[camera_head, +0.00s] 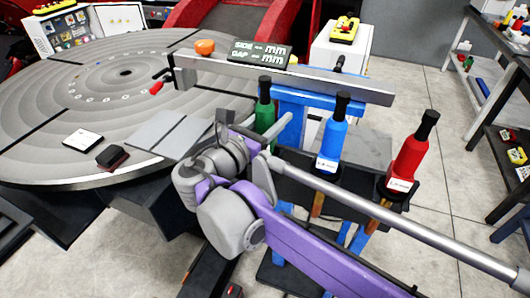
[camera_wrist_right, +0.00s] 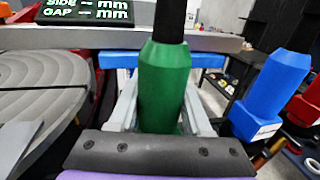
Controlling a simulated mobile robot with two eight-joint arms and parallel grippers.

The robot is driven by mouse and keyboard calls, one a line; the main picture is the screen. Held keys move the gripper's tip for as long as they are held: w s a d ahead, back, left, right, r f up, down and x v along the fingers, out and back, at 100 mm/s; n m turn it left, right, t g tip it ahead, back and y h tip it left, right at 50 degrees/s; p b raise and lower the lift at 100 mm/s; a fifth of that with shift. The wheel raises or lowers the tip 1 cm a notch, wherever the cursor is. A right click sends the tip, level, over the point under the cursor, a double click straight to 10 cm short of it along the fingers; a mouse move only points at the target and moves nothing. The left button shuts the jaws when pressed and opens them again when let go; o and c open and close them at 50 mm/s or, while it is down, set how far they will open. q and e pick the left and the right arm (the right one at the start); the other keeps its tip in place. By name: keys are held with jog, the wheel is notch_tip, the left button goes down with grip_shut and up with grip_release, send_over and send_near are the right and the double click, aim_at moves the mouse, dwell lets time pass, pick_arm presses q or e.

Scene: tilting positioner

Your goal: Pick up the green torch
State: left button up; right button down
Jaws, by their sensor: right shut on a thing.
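The green torch (camera_head: 264,110), with a black upper end, stands upright at the left of the torch row in the head view. Its lower part is hidden behind my right gripper (camera_head: 254,129). In the right wrist view the green torch (camera_wrist_right: 165,85) stands between the two grey fingers of the right gripper (camera_wrist_right: 160,108), which is shut on it. I cannot tell whether its lower end rests in the rack. My left gripper is not in view.
A blue torch (camera_head: 331,136) and a red torch (camera_head: 407,160) stand to the right on the dark rack (camera_head: 290,184). A long grey bar (camera_head: 330,82) runs behind the torches. The large round positioner table (camera_head: 60,120) lies left, with a flat plate (camera_head: 175,135) near its edge.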

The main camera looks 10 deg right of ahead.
jog(key=shift+r, duration=0.1)
notch_tip(320, 180, up, 28)
jog(key=p, duration=0.4)
dwell(0.5)
dwell(0.3)
